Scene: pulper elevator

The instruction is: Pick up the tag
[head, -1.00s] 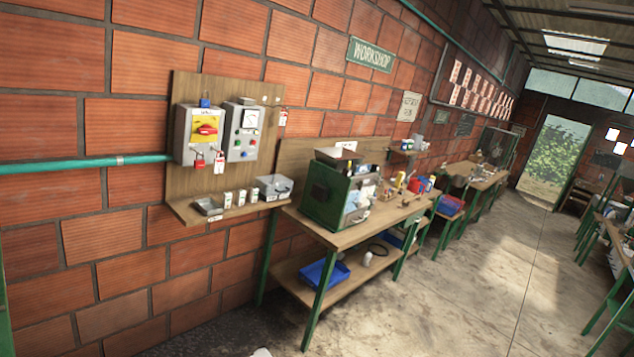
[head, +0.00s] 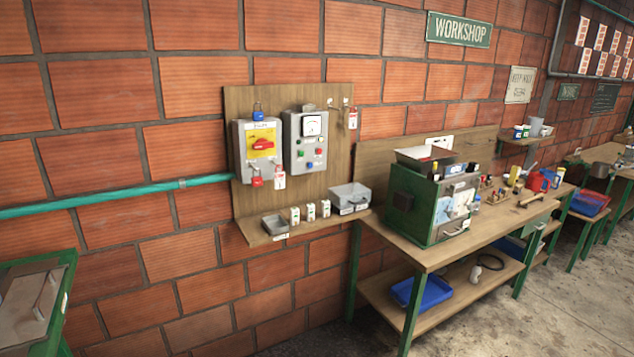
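A red-and-white tag (head: 279,178) hangs below the yellow-faced switch box (head: 261,152), beside a red padlock (head: 257,182). Another red-and-white tag (head: 352,118) hangs from a hook at the upper right of the wooden board (head: 236,103). Several small white items with coloured marks (head: 310,211) stand on the shelf under the boxes; I cannot tell whether they are tags. I cannot tell which tag is meant. My gripper is not in view.
A grey tray (head: 275,226) and a grey bin (head: 349,197) sit on the wall shelf. A workbench (head: 428,258) with a green machine (head: 414,204) stands at right. A green-framed piece (head: 60,274) is at lower left. Floor shows at lower right.

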